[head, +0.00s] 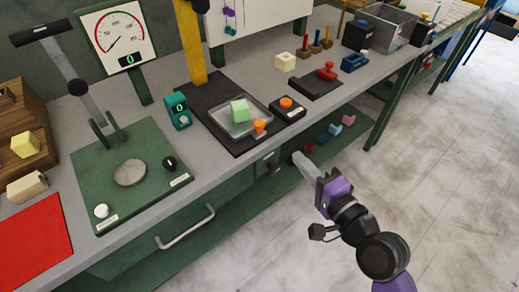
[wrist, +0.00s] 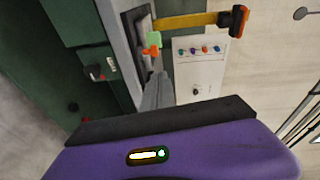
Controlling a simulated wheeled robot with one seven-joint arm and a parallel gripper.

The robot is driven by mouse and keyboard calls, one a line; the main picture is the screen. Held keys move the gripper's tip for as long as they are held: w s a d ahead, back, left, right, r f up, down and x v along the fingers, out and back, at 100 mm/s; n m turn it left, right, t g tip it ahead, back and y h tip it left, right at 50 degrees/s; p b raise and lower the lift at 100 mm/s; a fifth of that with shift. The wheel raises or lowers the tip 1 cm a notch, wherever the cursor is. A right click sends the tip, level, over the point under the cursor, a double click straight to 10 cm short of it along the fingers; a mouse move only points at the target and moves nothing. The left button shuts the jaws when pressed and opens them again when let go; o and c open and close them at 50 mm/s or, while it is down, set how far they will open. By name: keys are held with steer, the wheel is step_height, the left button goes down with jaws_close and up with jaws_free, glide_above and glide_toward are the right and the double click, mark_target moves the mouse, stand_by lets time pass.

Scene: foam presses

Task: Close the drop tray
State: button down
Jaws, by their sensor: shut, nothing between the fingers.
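The drop tray (head: 226,129) is a shallow clear-grey tray on a dark base under a yellow column. The green cube (wrist: 153,39) and orange knob (wrist: 152,51) also show in the wrist view, beyond my fingers. My gripper (head: 297,157) is shut and empty, in front of the bench edge, to the right of and below the tray, apart from it. Its grey fingers (wrist: 156,80) point toward the tray side in the wrist view.
A box with an orange button (head: 287,104) stands right of the tray. A teal readout (head: 177,110) stands left. A green lever press (head: 130,172) is further left. A drawer handle (head: 185,228) and a small front fitting (head: 272,161) project from the bench. The floor at right is clear.

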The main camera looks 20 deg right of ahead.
mark_target(234, 103)
steer(key=shift+m+y, duration=0.3)
steer(key=shift+m, duration=0.1)
steer(key=w+a, duration=0.1)
steer(key=w, duration=0.3)
steer(key=w+a+f+p, duration=0.1)
steer(key=w, duration=0.4)
steer(key=w+a+f, duration=0.1)
steer(key=w, duration=0.3)
steer(key=shift+w+f+p, duration=0.25)
steer(key=shift+p, duration=0.15)
steer(key=w+a, duration=0.1)
steer(key=w, duration=0.3)
steer(key=w+a, duration=0.2)
steer(key=w, duration=0.3)
steer(key=w+a, duration=0.1)
steer(key=w, duration=0.3)
steer(key=shift+w+a, duration=0.25)
steer(key=shift+w, duration=0.15)
steer(key=shift+w+a, duration=0.15)
steer(key=shift+w, duration=0.3)
steer(key=shift+r, duration=0.2)
steer(key=shift+a, duration=0.1)
